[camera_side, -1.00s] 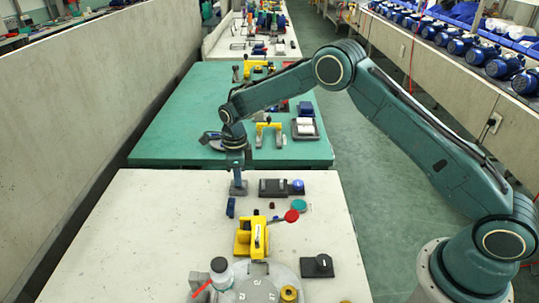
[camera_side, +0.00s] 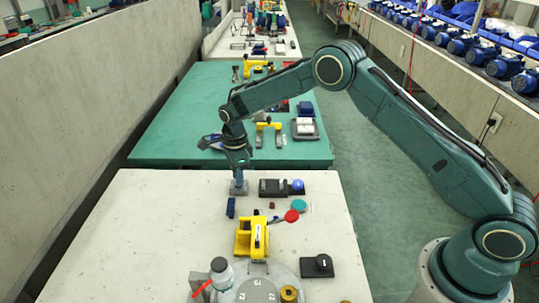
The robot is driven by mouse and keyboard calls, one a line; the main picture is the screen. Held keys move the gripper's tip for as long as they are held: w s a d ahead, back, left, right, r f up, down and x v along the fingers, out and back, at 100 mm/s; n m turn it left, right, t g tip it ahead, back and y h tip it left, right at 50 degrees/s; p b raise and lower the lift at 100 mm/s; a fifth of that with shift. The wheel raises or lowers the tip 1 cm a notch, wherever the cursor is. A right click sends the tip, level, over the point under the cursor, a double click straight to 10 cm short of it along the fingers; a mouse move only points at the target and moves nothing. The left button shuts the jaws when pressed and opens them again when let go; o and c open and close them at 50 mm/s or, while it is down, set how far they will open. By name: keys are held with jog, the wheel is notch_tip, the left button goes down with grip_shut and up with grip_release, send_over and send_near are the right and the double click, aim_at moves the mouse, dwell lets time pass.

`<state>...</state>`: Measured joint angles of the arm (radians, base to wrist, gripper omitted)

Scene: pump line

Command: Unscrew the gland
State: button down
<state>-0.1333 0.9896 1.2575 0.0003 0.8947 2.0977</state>
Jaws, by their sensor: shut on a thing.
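My gripper (camera_side: 238,163) points straight down over the far part of the near pale table. It is shut on the top of a small blue upright piece (camera_side: 239,176), which stands in a grey block (camera_side: 239,188). I take this blue piece for the gland, but it is small and the jaws cover its upper end. Its thread cannot be made out.
A black block (camera_side: 272,187) with a blue knob (camera_side: 297,185) stands just right. A dark blue block (camera_side: 231,207) lies in front. A yellow fixture (camera_side: 252,238) with a red-knobbed lever (camera_side: 291,216) stands nearer. The green table (camera_side: 170,140) lies behind.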

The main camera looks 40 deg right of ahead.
jog(key=shift+n, duration=1.9)
jog(key=c, duration=1.5)
grip_release()
jog(key=shift+r, duration=0.1)
jog(key=shift+r, duration=2.2)
